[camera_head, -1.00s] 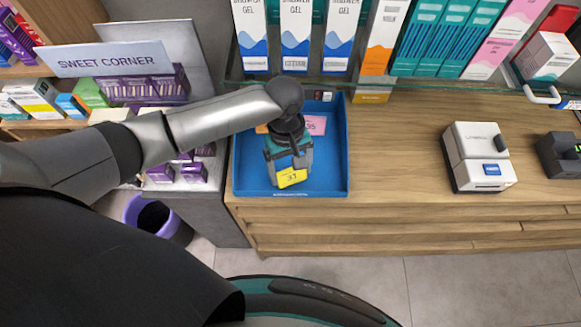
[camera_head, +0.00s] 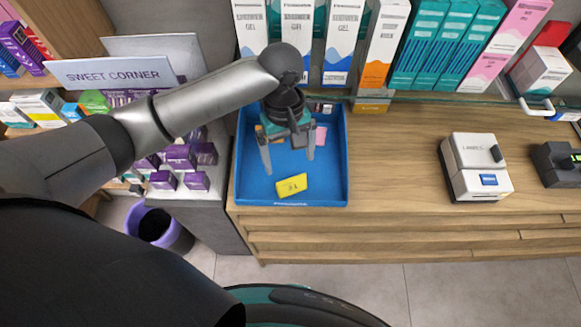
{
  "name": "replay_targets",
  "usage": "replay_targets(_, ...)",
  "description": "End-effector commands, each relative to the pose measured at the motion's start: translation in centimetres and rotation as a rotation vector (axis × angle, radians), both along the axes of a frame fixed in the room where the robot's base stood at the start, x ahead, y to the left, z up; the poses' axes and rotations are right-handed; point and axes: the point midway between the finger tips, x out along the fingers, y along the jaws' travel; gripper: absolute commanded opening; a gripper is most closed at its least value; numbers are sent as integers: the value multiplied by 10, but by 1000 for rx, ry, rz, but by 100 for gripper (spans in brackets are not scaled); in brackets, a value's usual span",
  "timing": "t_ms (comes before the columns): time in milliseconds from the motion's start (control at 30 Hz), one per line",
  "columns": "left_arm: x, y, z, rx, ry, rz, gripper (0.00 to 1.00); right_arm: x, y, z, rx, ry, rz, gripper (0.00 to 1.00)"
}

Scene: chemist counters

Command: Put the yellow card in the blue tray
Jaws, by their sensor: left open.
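The yellow card (camera_head: 292,185) lies in the blue tray (camera_head: 341,190), near its front edge and slightly tilted in the picture. The tray sits on the wooden counter. My left gripper (camera_head: 288,160) is open and empty above the tray, behind the card and apart from it. A pink card (camera_head: 320,136) shows in the tray to the right of my gripper. An orange item (camera_head: 261,131) is partly hidden behind the gripper. My right gripper is out of view.
A white label printer (camera_head: 476,168) and a dark device (camera_head: 559,163) stand on the counter to the right. Tall boxes (camera_head: 383,45) line the shelf behind. Small purple boxes (camera_head: 181,157) stand to the left under a "Sweet Corner" sign (camera_head: 110,72). The counter between tray and printer is clear.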

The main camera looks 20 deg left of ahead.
Motion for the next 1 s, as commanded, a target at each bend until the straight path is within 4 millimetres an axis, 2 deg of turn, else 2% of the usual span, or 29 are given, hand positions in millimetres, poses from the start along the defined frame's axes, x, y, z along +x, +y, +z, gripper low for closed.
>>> replay_targets(33, 2, 1, 11, 0, -3, -1, 100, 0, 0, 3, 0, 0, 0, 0)
replay_targets(100, 3, 2, 21, -2, -3, -1, 100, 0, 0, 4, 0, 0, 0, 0)
replay_targets(300, 4, 3, 35, -1, 1, 0, 100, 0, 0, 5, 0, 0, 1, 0)
replay_targets(1000, 4, 3, 35, 0, 1, 0, 100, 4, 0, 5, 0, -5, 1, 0)
